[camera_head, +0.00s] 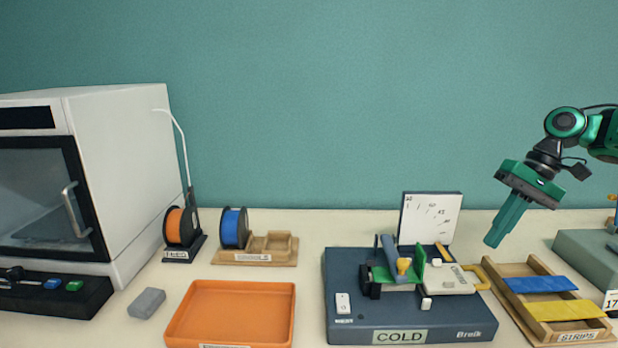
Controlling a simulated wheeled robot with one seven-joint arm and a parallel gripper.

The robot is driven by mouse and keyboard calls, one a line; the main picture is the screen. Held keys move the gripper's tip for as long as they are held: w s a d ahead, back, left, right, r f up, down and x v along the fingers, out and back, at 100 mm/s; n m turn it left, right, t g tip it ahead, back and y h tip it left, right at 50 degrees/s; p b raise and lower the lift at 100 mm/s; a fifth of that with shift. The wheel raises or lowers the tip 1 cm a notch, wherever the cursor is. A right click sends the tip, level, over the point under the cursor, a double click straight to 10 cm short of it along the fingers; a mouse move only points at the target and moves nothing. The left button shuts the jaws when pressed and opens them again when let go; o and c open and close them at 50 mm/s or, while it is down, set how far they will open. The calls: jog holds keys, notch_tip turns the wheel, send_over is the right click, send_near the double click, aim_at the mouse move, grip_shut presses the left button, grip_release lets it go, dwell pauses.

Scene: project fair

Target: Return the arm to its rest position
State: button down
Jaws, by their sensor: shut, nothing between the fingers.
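My gripper (494,242) is at the right, on the end of my green and black arm (552,150), which comes in from the right edge. It points down and slightly left, and its green fingers are together with nothing between them. It appears in the air above the back left part of the wooden strip tray (497,286). How high it is above the table is hard to tell from this one view.
The tray holds blue (540,284) and yellow strips (565,310). Left of it is a dark blue machine labelled COLD (350,318), with a white board (430,217) behind. An orange tray (230,287), filament spools (233,228) and a white printer (125,180) stand further left.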

jog(key=s+a+f, duration=0.1)
jog(key=s, duration=0.1)
jog(key=s+a+f+m+h, duration=0.1)
jog(key=s+a, duration=0.1)
jog(key=s+a+f+m+h, duration=0.1)
jog(key=s+a, duration=0.1)
jog(key=shift+a+f, duration=0.1)
jog(key=shift+f, duration=0.2)
jog(key=s+d+f+m+h, duration=0.1)
jog(key=s+f, duration=0.2)
jog(key=s, duration=0.6)
jog(key=s+d+f+m+t+h, duration=0.1)
jog(key=s+d+f+h, duration=0.1)
jog(key=s, duration=0.8)
jog(key=shift+s+d+f, duration=0.2)
jog(key=shift+d+f, duration=0.1)
jog(key=shift+f, duration=0.25)
jog(key=shift+a, duration=0.1)
